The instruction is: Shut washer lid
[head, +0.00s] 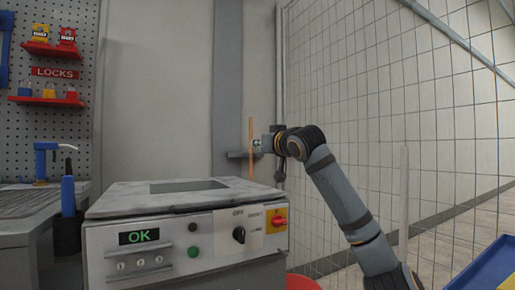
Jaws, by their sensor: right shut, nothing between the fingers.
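A grey machine (150,193) with a front control panel stands low in the middle of the head view. Its top is flat, with a dark rectangular window or recess in it. A thin orange upright strip (251,125) rises at the right end of the top. It may be a lid seen edge-on; I cannot tell. My right gripper (236,155) is shut and empty, pointing left above the machine's right rear, level with the strip. The strip crosses in front of part of it, and I cannot tell whether they touch. My left gripper is not in view.
The panel has a green OK display (139,237), knobs and a red-yellow switch (276,220). A workbench (28,203) with a blue tool stands left, below a pegboard with locks. A mesh fence (390,100) stands right, with a blue bin (485,268) in the lower right corner.

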